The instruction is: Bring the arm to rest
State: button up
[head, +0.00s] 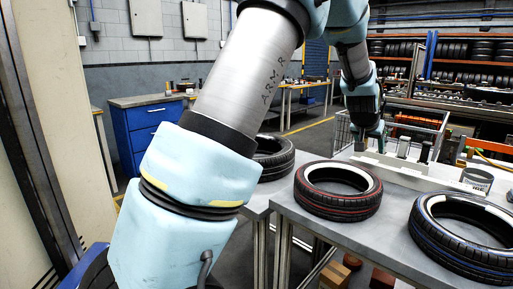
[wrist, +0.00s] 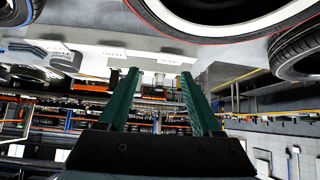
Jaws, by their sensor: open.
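My arm crosses the head view, rising from the lower left and coming down again at the right. My gripper (head: 372,146) hangs at the arm's end, behind the red-striped tyre and above the far side of the table. In the wrist view my gripper (wrist: 160,88) shows two green fingers spread wide apart with nothing held between them. The wrist view looks upside down, with the tyres along its top edge.
A red-striped tyre (head: 338,211) and a blue-striped tyre (head: 465,228) lie on the grey table (head: 380,236). Another dark tyre (head: 272,163) lies partly behind my arm. A grey can (head: 476,181) stands at the right. A blue cabinet (head: 143,133) stands behind at the left.

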jog(key=s+a+f+n+y, duration=0.1)
jog(key=a, duration=0.6)
jog(key=s+a+f+n+g+y, duration=0.1)
jog(key=a, duration=0.6)
jog(key=s+a+f+n+y, duration=0.1)
jog(key=a+f, duration=0.1)
jog(key=a, duration=0.6)
jog(key=shift+s+g, duration=0.35)
jog(key=shift+g, duration=0.05)
jog(key=s+a+f+n+g+y, duration=0.2)
jog(key=s+a+f+n+g, duration=0.1)
jog(key=s+a, duration=1.4)
jog(key=shift+a+f+n, duration=0.3)
jog(key=shift+a+f, duration=0.4)
jog(key=shift+a, duration=0.4)
